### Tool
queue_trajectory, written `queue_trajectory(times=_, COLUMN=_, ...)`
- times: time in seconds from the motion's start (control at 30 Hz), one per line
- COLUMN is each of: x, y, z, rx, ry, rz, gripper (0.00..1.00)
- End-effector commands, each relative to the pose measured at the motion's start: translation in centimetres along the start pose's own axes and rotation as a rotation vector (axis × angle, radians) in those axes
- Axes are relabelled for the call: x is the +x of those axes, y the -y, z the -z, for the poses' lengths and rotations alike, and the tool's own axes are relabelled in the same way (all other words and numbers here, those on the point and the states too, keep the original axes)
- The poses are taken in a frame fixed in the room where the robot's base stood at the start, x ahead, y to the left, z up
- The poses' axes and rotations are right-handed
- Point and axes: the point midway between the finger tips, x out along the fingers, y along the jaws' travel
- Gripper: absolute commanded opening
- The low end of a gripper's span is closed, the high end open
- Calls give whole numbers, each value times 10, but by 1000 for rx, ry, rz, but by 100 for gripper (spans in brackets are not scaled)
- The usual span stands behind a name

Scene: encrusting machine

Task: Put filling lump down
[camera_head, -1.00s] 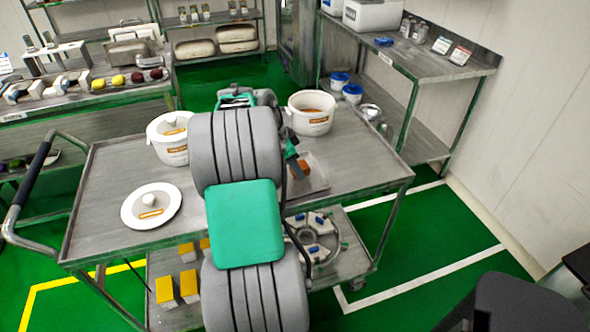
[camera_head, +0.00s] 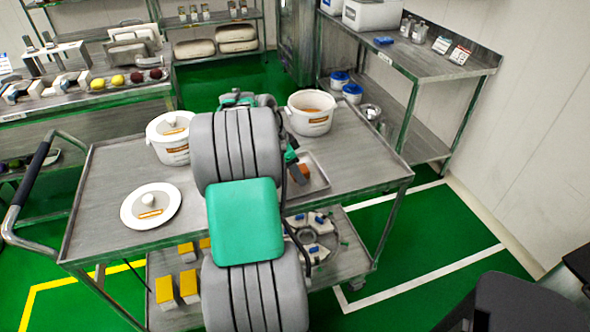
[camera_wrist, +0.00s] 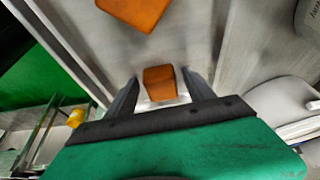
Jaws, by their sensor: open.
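An orange-brown filling lump (camera_wrist: 160,82) shows between the two dark fingers of my gripper (camera_wrist: 160,78) in the wrist view. The fingers stand apart, with a gap visible on each side of this lump. A second orange-brown lump (camera_wrist: 136,10) lies further off at the top of the wrist view, on a grey metal surface. In the head view an orange lump (camera_head: 304,171) shows on a shallow metal tray (camera_head: 318,186), right of my arm. My arm hides most of my gripper and part of the tray there.
The tray is on a metal cart (camera_head: 110,170). An open white pot (camera_head: 311,118) stands behind it. The cart top's right part is clear. A shelf unit (camera_head: 455,68) stands at right.

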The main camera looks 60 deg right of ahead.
Motion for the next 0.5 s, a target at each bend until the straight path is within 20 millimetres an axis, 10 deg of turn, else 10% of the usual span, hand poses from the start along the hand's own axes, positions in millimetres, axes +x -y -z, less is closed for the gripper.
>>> queue_trajectory(times=0.5, x=-109, y=1, z=1, rx=-1, ry=-1, rz=2, gripper=62)
